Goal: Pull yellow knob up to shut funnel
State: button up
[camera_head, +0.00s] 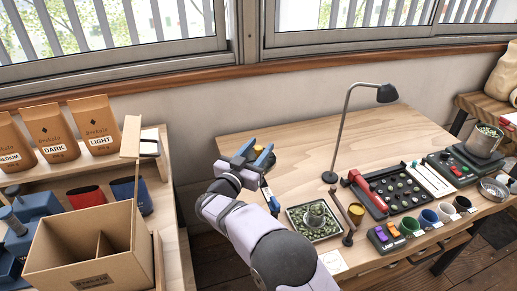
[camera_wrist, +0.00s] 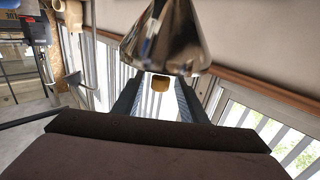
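A shiny metal funnel (camera_wrist: 166,38) hangs large at the top of the wrist view. My gripper (camera_wrist: 159,88) is open, with one dark finger on each side of the knob and a gap on both sides. In the head view my gripper (camera_head: 252,158) is above the left part of the table, with a yellowish piece (camera_head: 258,149) between its fingers that looks like the knob. I cannot make out the funnel in the head view.
A desk lamp (camera_head: 387,94) stands behind on the wooden table (camera_head: 300,140). A tray of green beans (camera_head: 315,221) lies right of my arm, beside a dark-red-handled tool (camera_head: 343,220). A cardboard box (camera_head: 85,250) and bean bags (camera_head: 52,133) are at left.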

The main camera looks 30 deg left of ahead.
aim_at(258, 147)
jog(key=s+b, duration=0.1)
jog(key=s, duration=0.6)
jog(key=shift+s+b, duration=0.2)
jog(key=shift+b, duration=0.1)
